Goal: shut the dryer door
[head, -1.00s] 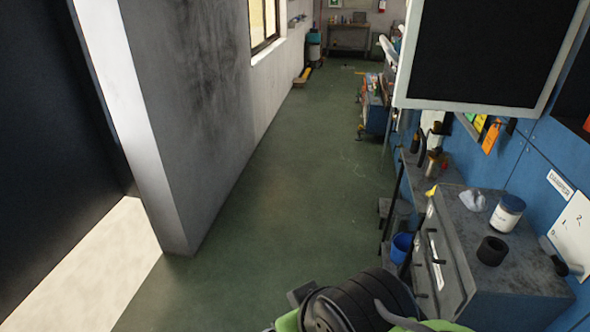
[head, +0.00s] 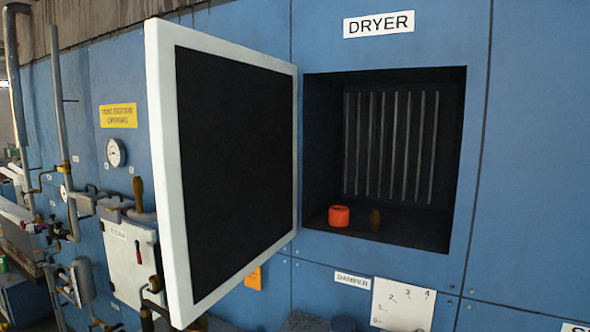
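The dryer door (head: 235,165) is a white-framed panel with a dark inner face. It stands wide open, swung out to the left of the dryer opening. The dryer opening (head: 400,140) is a dark square recess in the blue wall, under a "DRYER" sign (head: 379,24). Inside it, vertical ribs line the back. My gripper is not in view.
Left of the door, the blue wall carries a gauge (head: 116,153), pipes (head: 60,120) and a white box (head: 130,260). Below the opening are a "DAMPER" label (head: 352,280) and a white numbered plate (head: 402,306). An orange tag (head: 253,278) hangs below the door.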

